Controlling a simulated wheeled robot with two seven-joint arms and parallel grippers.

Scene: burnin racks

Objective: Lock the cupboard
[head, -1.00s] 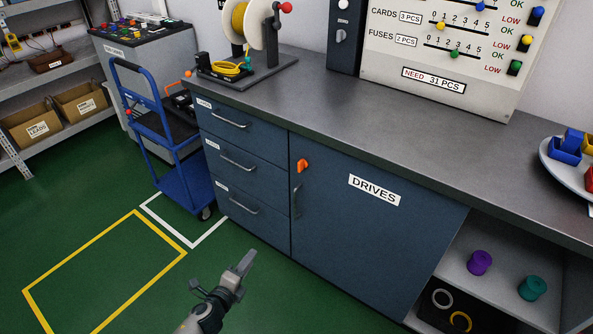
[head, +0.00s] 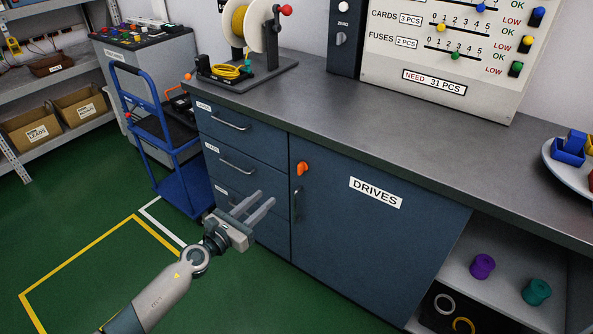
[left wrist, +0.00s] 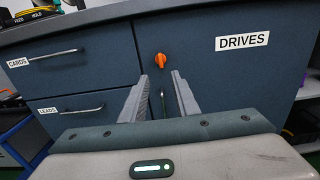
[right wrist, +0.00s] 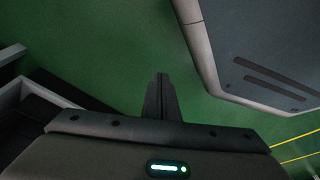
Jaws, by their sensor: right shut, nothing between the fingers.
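The cupboard is the dark blue door labelled DRIVES (head: 345,235) under the grey bench top. An orange latch knob (head: 303,169) sits near the door's upper left edge, tilted, above a dark vertical handle (head: 298,204). The door looks closed. My left gripper (head: 262,202) is open and empty, in front of the drawers and left of the handle. In the left wrist view the orange knob (left wrist: 160,60) shows just beyond and between the open fingertips (left wrist: 158,85). My right gripper (right wrist: 160,85) is shut and empty over the green floor, and is not in the head view.
Drawers (head: 230,150) adjoin the door on the left. A blue trolley (head: 165,150) stands left of them. An open shelf (head: 500,255) with spools is right of the door. A wire spool stand (head: 250,75) is on the bench. The floor before the door is clear.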

